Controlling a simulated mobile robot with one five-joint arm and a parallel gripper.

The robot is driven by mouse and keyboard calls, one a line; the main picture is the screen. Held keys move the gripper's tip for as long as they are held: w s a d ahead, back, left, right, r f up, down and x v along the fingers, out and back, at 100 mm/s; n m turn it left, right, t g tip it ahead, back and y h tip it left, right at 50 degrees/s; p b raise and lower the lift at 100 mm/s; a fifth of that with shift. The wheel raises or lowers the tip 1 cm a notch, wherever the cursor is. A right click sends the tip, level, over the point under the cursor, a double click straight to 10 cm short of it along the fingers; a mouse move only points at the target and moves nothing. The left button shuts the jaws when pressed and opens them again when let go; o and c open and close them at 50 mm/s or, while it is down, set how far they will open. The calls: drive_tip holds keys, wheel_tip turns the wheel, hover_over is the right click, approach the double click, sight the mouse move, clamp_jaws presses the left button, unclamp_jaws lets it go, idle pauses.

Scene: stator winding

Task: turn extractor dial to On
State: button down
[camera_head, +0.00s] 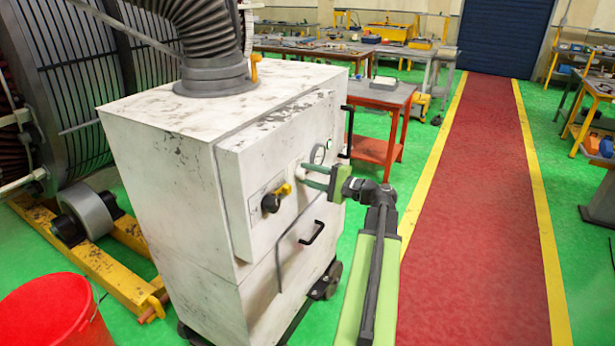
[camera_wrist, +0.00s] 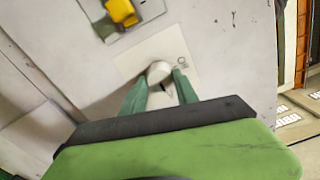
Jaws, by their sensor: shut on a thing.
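The extractor dial (camera_wrist: 158,71) is a small white knob on a pale square plate, on the front of the white extractor cabinet (camera_head: 180,190). In the wrist view my gripper (camera_wrist: 159,82) has its two green fingers on either side of the knob, shut on it. A short dark mark shows below the knob's head, and a small dark label is on the plate up and right of it; I cannot read it surely. In the head view my gripper (camera_head: 303,176) reaches the cabinet front from the right, and the dial is mostly hidden by the fingers.
A yellow-handled switch (camera_head: 275,197) sits left of the dial, also in the wrist view (camera_wrist: 122,11). A red bucket (camera_head: 50,312) stands lower left. The red walkway (camera_head: 470,220) is clear.

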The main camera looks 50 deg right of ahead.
idle(0.3)
drive_tip(key=c, duration=0.9)
unclamp_jaws()
drive_tip(key=shift+c, duration=0.2)
drive_tip(key=v, duration=1.7)
drive_tip(key=shift+s, duration=0.25)
drive_tip(key=shift+f, duration=0.1)
